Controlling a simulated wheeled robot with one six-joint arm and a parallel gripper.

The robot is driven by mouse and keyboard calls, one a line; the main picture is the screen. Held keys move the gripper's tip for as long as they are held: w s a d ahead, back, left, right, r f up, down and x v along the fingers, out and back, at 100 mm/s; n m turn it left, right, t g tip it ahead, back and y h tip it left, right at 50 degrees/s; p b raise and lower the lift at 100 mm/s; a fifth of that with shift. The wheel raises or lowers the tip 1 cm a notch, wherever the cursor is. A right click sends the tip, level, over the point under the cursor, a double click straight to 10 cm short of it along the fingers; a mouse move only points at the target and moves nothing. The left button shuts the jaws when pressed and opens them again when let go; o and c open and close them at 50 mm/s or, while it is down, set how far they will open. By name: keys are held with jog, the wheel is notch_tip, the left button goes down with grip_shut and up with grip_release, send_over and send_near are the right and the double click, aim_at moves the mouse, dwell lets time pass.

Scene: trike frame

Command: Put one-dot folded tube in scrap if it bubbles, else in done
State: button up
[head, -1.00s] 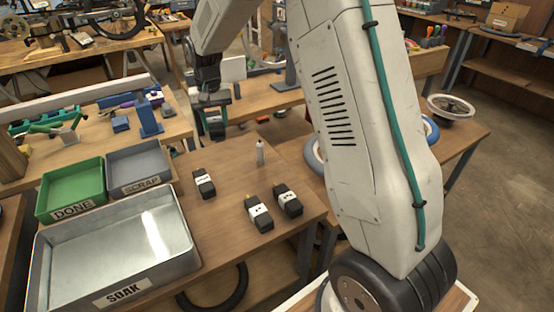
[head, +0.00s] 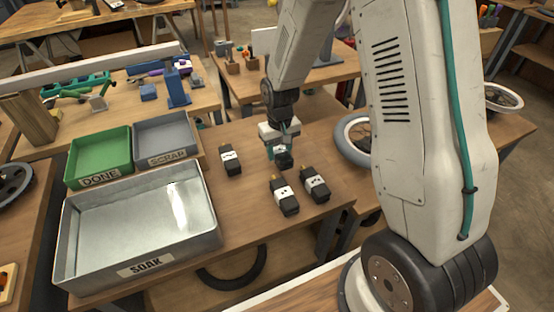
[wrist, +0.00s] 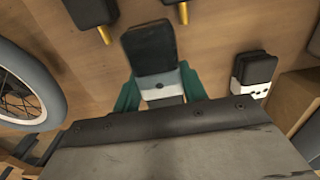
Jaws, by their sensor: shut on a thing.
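My gripper (head: 281,153) is shut on a black folded tube (head: 284,160), above the work table beyond the other tubes. In the wrist view, its teal fingers (wrist: 160,98) clasp the tube (wrist: 149,46) around its pale band, where one dark dot shows. Three more black tubes with white bands lie on the table: one at left (head: 231,161), one at front (head: 284,196) and one at right (head: 315,185). The green DONE tray (head: 100,178) and grey SCRAP tray (head: 168,157) sit at left. I see no bubbles.
The large metal SOAK tray (head: 146,265) stands at front left, with a shiny, pale inside. A wheel (head: 352,140) lies right of my gripper. Table between SOAK and the tubes is clear.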

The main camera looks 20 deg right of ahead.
jog(key=shift+f, duration=2)
jog(key=shift+f, duration=0.15)
jog(key=o, duration=1.1)
jog(key=shift+o, duration=0.2)
